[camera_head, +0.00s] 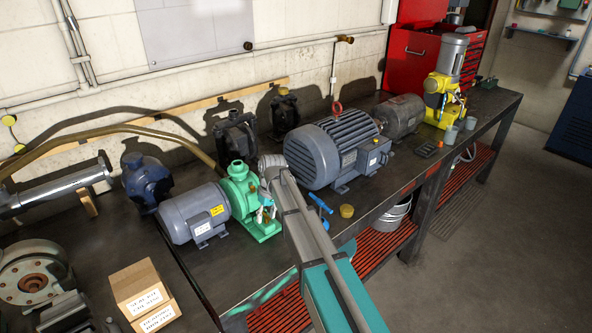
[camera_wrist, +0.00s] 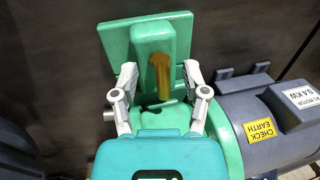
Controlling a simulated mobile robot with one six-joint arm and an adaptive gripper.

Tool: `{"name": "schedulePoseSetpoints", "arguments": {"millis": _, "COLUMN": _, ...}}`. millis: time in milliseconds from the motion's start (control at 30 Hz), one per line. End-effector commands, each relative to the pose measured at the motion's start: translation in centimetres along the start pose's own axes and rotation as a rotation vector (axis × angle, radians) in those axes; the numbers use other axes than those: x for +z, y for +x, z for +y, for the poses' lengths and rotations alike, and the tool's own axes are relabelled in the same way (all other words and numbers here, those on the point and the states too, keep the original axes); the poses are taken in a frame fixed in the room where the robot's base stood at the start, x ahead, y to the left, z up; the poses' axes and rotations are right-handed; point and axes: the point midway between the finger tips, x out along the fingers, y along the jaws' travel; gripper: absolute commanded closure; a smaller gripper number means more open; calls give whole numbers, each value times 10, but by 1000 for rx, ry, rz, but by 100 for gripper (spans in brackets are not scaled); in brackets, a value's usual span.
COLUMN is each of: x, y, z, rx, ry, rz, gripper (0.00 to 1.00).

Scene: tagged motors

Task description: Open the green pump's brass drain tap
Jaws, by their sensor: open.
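The green pump (camera_head: 239,190) stands on the dark bench, joined to a grey motor (camera_head: 196,214) on its left in the head view. In the wrist view the green pump (camera_wrist: 152,35) fills the upper middle. Its brass drain tap (camera_wrist: 160,75) shows as a short upright lever against the green body. My gripper (camera_wrist: 160,84) is open, one finger on each side of the tap, with visible gaps between fingers and tap. In the head view my gripper (camera_head: 266,212) is at the pump's right front, and my arm hides part of the pump there.
A large grey motor (camera_head: 337,152) stands right of the pump. A blue-handled tool (camera_head: 320,202) and a small brass-coloured round piece (camera_head: 347,211) lie on the bench front. Cardboard boxes (camera_head: 143,288) sit at the lower left. In the wrist view the grey motor (camera_wrist: 268,125) is close on the right.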

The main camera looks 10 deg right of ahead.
Motion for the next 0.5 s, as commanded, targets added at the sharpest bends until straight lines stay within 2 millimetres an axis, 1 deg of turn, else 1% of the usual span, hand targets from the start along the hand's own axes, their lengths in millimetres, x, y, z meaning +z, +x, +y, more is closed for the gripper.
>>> {"name": "schedulePoseSetpoints", "arguments": {"millis": 267, "x": 1, "y": 0, "z": 0, "rx": 0, "ry": 113, "rz": 24, "gripper": 41}}
{"name": "schedulePoseSetpoints", "arguments": {"millis": 500, "x": 2, "y": 0, "z": 0, "rx": 0, "ry": 270, "rz": 55, "gripper": 41}}
